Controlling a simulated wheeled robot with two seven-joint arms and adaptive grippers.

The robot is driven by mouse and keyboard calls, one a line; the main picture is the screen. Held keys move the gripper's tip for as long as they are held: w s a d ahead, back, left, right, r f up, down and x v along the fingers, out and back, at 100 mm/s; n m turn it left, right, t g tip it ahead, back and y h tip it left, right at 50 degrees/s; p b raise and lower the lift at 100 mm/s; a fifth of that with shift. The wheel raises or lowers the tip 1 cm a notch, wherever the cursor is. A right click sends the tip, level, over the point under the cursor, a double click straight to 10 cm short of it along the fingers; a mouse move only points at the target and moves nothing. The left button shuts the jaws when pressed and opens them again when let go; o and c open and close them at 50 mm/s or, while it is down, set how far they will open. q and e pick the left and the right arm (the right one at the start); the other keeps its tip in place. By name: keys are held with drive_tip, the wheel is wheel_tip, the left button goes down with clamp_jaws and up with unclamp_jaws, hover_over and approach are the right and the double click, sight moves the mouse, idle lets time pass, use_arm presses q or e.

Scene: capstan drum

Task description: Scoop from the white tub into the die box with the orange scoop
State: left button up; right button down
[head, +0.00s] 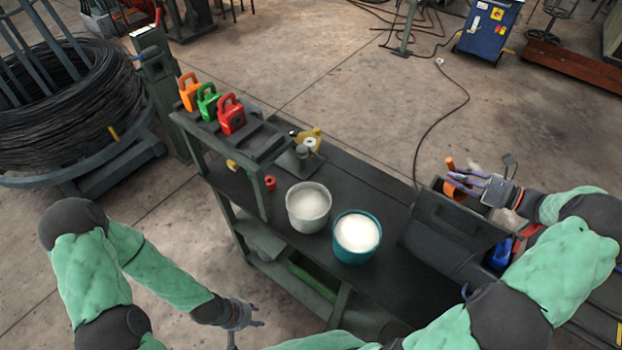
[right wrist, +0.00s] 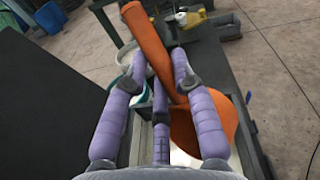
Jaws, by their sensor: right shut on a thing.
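The white tub (head: 308,226) stands on the dark bench and holds white powder. My right gripper (head: 462,182) is to the right of it, beyond a dark upright panel. It is shut on the orange scoop (head: 450,165), whose handle crosses between the fingers in the right wrist view (right wrist: 148,42). The scoop's bowl (right wrist: 203,130) hangs low at the right there, above something pale; its contents are hidden. A dark open-topped box (head: 440,188), apparently the die box, is below the gripper and mostly hidden. My left gripper (head: 257,316) is open and empty, low in front of the bench.
A teal tub (head: 352,255) with white powder stands right beside the white tub. The dark panel (head: 455,222) rises between the tubs and my right arm. Orange, green and red padlock-like blocks (head: 231,115) stand on a raised shelf. A yellow-topped item (head: 310,140) stands behind the tubs.

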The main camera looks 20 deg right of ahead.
drive_tip(key=w+f+m+g+h+p, duration=0.1)
drive_tip(key=w+m+g+p, duration=0.3)
drive_tip(key=p, duration=1.1)
drive_tip(key=w+g+h, duration=0.1)
drive_tip(key=w+g, duration=0.1)
drive_tip(key=g, duration=0.2)
drive_tip(key=shift+a+m+g+h, duration=0.15)
drive_tip(key=shift+m+g+h, duration=0.15)
drive_tip(key=shift+h, duration=0.1)
